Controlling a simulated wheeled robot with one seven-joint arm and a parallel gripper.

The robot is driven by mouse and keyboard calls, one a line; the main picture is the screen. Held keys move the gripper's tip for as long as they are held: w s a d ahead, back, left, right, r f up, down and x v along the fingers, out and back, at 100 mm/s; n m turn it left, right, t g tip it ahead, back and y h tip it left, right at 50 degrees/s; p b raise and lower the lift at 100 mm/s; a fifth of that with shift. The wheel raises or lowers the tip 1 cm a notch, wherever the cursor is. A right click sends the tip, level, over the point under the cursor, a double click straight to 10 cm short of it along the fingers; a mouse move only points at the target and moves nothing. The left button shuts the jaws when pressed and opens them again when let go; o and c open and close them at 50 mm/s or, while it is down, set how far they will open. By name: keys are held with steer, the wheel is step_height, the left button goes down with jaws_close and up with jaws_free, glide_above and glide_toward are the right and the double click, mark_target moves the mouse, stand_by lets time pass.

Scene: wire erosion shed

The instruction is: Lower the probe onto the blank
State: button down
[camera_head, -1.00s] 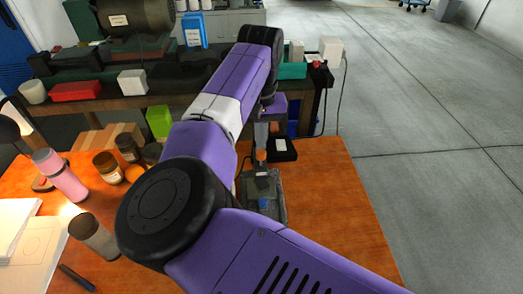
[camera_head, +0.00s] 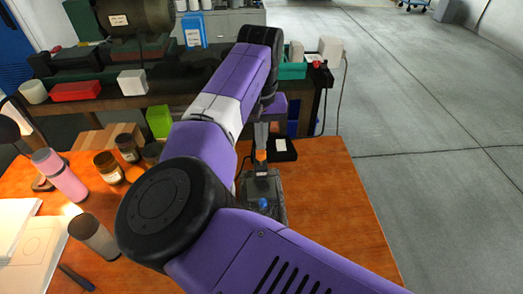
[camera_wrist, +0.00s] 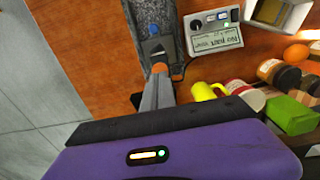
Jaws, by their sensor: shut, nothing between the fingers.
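A grey stand (camera_head: 279,208) with a blue knob (camera_head: 264,203) is on the orange-brown table, partly hidden by my arm; it also shows in the wrist view (camera_wrist: 165,14). A small orange part (camera_head: 261,156) is right at my gripper's tips, above the stand's grey block (camera_head: 259,183). The orange part also shows in the wrist view (camera_wrist: 160,68). My gripper (camera_head: 261,142) points down with its fingers together and holds nothing; it fills the lower wrist view (camera_wrist: 159,82). I cannot tell whether it touches the orange part. The probe's tip and the blank cannot be clearly made out.
A labelled box with a lit green lamp (camera_wrist: 213,35) is beside the stand. A pink bottle (camera_head: 62,176) is at left. The table's right side is clear.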

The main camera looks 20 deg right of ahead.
steer(key=shift+f, duration=1.15)
step_height(320, 180, up, 7)
steer(key=p, duration=0.6)
steer(key=shift+r+p, duration=0.1)
steer(key=shift+p, duration=0.3)
stand_by(0.5)
